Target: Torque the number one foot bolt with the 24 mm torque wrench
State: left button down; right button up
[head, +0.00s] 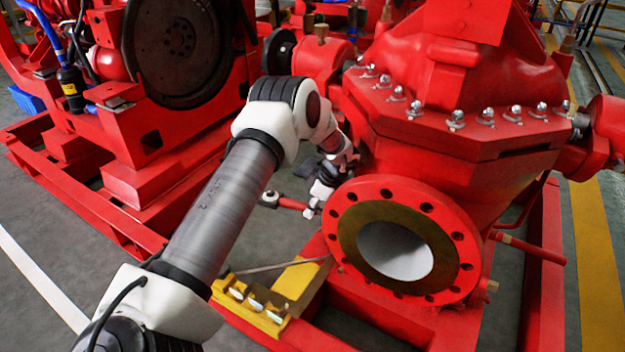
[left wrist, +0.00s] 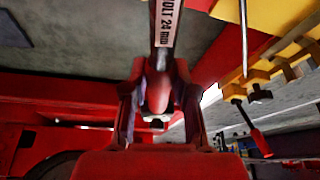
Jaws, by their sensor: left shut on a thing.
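The number one foot bolt cannot be made out in either view. My right gripper is in neither view.
The red pump (head: 450,110) with its open flange (head: 345,235) stands close right of my gripper. A yellow tool rack (head: 240,312) sits on the red base frame below. A red-handled tool (left wrist: 258,138) shows near the rack. The red engine (head: 190,50) stands at the left.

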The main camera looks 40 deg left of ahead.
pick_arm(q)
jog(key=shift+f+b, duration=0.3)
jog(key=shift+f, duration=0.55)
jog(key=shift+s+d+r+n+p, duration=0.25)
jog(key=shift+s+r+n+p, duration=0.2)
jog(key=shift+p, duration=0.4)
jog(key=s+d+n+g+h+p, duration=0.1)
jog(key=s+d+n, duration=0.3)
jog(key=n, duration=0.1)
jog(key=shift+s+f+g+h, duration=0.3)
jog(key=shift+f, duration=0.35)
jog(key=shift+f+b, duration=0.3)
jog(key=shift+b, duration=0.15)
